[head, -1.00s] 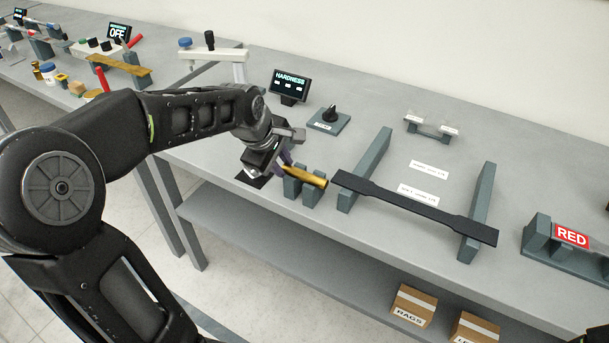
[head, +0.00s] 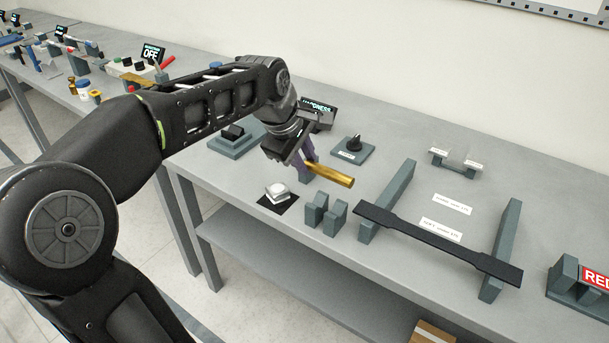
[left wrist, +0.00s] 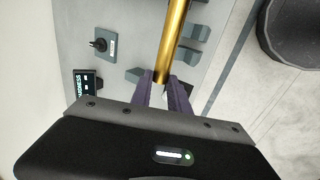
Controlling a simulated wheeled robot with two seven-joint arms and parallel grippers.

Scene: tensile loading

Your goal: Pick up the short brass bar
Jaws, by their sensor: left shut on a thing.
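The short brass bar (head: 330,175) is held at its left end by my left gripper (head: 305,163), with its free end pointing right. It is in the air above the two small grey-green rests (head: 325,214), apart from them. In the left wrist view the brass bar (left wrist: 173,35) runs up from between the purple fingers of my left gripper (left wrist: 163,88), which are shut on it. My right gripper does not show in either view.
A long black bar (head: 440,240) lies across two long supports to the right. A white block (head: 278,190) on a black pad is left of the rests. A knob box (head: 352,150) stands behind the bar, and the HARDNESS display (head: 320,107) is partly hidden by my arm.

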